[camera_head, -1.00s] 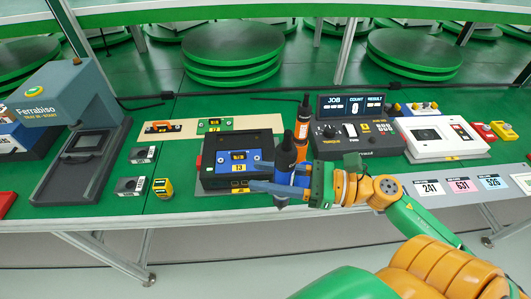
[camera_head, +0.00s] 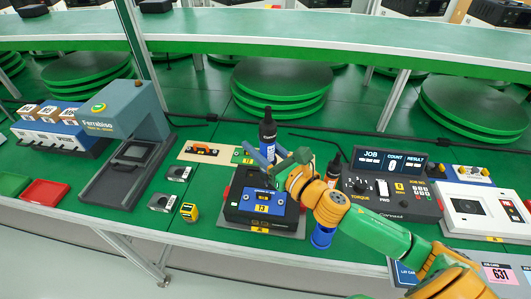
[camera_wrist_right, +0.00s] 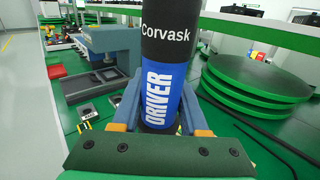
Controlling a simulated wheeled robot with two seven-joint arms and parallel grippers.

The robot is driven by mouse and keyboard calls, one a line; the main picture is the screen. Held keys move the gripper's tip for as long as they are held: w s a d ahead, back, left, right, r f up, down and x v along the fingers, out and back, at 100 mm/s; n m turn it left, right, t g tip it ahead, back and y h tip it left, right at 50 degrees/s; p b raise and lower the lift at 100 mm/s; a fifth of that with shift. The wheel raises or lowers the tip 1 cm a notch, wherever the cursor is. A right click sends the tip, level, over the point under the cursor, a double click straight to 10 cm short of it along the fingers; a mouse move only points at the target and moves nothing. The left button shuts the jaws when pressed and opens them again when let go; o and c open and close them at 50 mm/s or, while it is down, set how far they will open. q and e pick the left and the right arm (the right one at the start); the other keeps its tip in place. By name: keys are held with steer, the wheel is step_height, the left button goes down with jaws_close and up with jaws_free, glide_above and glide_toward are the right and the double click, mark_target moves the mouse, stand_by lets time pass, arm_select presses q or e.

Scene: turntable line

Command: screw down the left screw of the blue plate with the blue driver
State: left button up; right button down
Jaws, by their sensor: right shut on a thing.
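The blue plate (camera_head: 263,208) lies on the black fixture (camera_head: 240,219), with a yellow label in its middle. Its screws are too small to make out clearly. My right gripper (camera_head: 264,165) is shut on the blue driver (camera_head: 267,132), above the back of the fixture. The driver stands about upright. In the right wrist view the driver (camera_wrist_right: 160,95) shows its blue "DRIVER" band between the two fingers. Its lower end is hidden behind the gripper, so I cannot tell whether it touches anything. My left gripper is not in view.
The empty blue holder (camera_head: 322,237) stands right of the fixture, under my arm. A second driver (camera_head: 333,170) stands behind my arm. The controller box (camera_head: 385,195) is to the right. A tan board (camera_head: 205,152) lies behind left, and a yellow tape measure (camera_head: 189,212) to the left.

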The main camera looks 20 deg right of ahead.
steer(key=w+a+m+h+p, duration=0.1)
steer(key=w+a+h+p, duration=0.1)
steer(key=w+a, duration=0.2)
steer(key=f+b, duration=0.5)
steer(key=b, duration=0.1)
steer(key=shift+a+f, duration=0.3)
steer(key=shift+f, duration=0.1)
steer(key=shift+s, duration=0.2)
steer(key=shift+f, duration=0.25)
stand_by(1.1)
